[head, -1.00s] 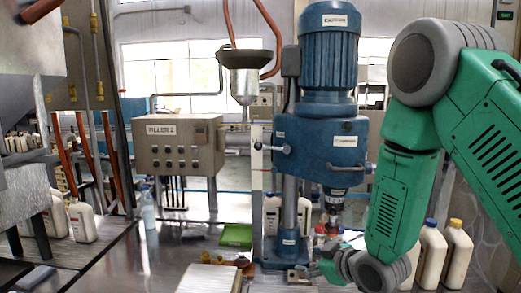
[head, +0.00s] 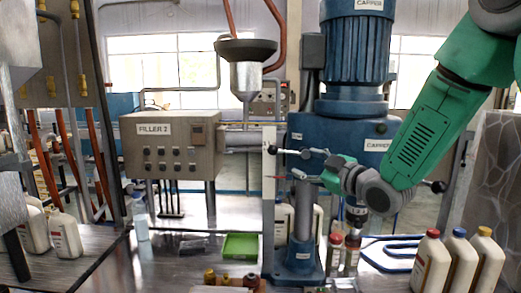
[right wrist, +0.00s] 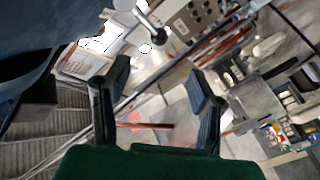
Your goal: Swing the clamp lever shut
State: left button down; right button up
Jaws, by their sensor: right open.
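The blue capper machine (head: 330,130) stands at centre right with its motor on top. A silver lever (head: 290,151) with a dark ball knob at its left end sticks out from the machine's left side; I take it for the clamp lever. My right gripper (head: 328,176) is in front of the capper, just right of and below the lever, apart from its knob. In the right wrist view, my right gripper (right wrist: 160,92) is open with nothing between its fingers. A silver rod with a dark knob (right wrist: 157,33) shows above the fingers there. My left gripper is not in view.
The filler control box (head: 170,145) and funnel (head: 246,75) stand left of the capper. A green tray (head: 240,246) and small capped items lie on the bench. White bottles (head: 432,265) stand at right, and red-topped bottles (head: 335,252) stand beside the column.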

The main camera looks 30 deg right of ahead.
aim_at(277, 152)
jog(key=w+p, duration=0.1)
jog(key=w, duration=0.3)
jog(key=w+p, duration=0.1)
jog(key=w, duration=0.3)
jog(key=w+p, duration=0.1)
jog(key=w, duration=0.4)
jog(key=shift+a, duration=0.35)
jog(key=shift+w+a+r, duration=0.15)
jog(key=shift+w+a, duration=0.3)
jog(key=shift+w, duration=0.25)
jog(key=shift+d, duration=0.15)
jog(key=shift+c, duration=0.3)
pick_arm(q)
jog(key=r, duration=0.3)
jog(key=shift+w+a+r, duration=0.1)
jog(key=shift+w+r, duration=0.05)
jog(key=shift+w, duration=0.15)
pick_arm(e)
jog(key=shift+d, duration=0.2)
jog(key=c, duration=0.8)
